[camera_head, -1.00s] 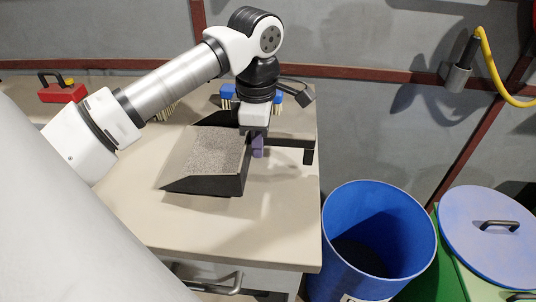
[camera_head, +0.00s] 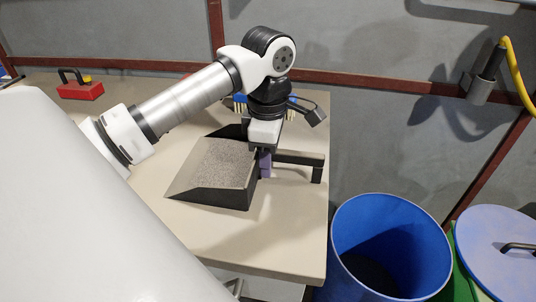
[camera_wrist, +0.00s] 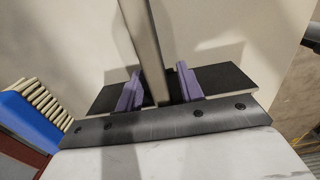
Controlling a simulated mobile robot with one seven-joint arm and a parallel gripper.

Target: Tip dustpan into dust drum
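The black dustpan (camera_head: 236,197) sits on the bench top near its right edge, filled with grey speckled dust (camera_head: 213,165). Its dark handle (camera_head: 300,157) reaches right, with a short leg at its end. My gripper (camera_head: 265,163) points down at the handle beside the pan. In the wrist view, the purple fingers of my gripper (camera_wrist: 160,85) stand on either side of a long bar (camera_wrist: 147,45), apparently the handle, with a gap visible on the right. The blue dust drum (camera_head: 346,243) stands open-topped right of the bench; its inside is dark.
A blue brush with pale bristles (camera_wrist: 37,120) lies close to my gripper. A red box with a black handle (camera_head: 82,91) is at the bench's back left. A bluish lid (camera_head: 500,240) is right of the drum. The bench front (camera_head: 270,240) is clear.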

